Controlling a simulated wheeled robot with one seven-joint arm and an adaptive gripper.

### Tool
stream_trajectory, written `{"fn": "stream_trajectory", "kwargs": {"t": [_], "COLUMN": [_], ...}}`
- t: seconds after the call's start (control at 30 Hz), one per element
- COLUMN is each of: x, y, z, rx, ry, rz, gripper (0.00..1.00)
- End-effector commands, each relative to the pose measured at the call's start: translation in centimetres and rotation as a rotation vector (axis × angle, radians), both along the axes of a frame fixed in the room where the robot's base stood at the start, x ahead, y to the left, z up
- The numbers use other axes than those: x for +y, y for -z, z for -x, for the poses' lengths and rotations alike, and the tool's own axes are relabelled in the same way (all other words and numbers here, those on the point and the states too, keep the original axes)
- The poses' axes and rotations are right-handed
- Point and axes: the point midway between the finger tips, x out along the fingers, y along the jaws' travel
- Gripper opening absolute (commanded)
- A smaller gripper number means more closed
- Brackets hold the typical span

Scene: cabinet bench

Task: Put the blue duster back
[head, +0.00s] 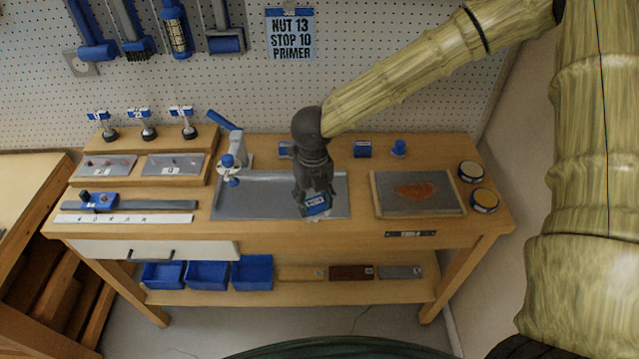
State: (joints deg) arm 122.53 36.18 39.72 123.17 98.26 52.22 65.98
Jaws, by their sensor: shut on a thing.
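My gripper (316,203) is over the front part of the grey metal tray (240,205) in the middle of the bench. It points down and is shut on a small blue thing with a pale label, which looks like the blue duster (317,208). The fingers hide part of it. I cannot tell whether it touches the tray or hangs just above it. Behind the tray stand a small blue labelled block (287,149), another blue block (362,149) and a blue knob-like piece (399,147).
A blue and white clamp-like tool (231,150) stands left of the tray's back edge. A board with an orange patch (416,192) and two round tins (484,200) are to the right. Blue tools (135,38) hang on the pegboard. Blue bins (207,274) sit on the lower shelf.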

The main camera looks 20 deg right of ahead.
Motion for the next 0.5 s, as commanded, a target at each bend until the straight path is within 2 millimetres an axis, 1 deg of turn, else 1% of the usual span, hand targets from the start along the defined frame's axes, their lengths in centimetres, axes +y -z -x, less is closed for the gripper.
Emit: {"fn": "stream_trajectory", "kwargs": {"t": [0.03,0.1,0.3,0.4,0.5], "x": [-0.5,-1.2,-2.8,-3.2,-3.4], "y": [-0.2,-0.1,0.4,0.6,0.6], "z": [-1.0,-2.3,-5.3,-6.2,-6.6], "rx": [0.001,0.000,0.000,0.001,0.000], "ry": [0.005,0.005,0.005,0.005,0.004], "rz": [0.000,0.000,0.001,0.001,0.001], "gripper": [0.27,0.27,0.27,0.27,0.27]}}
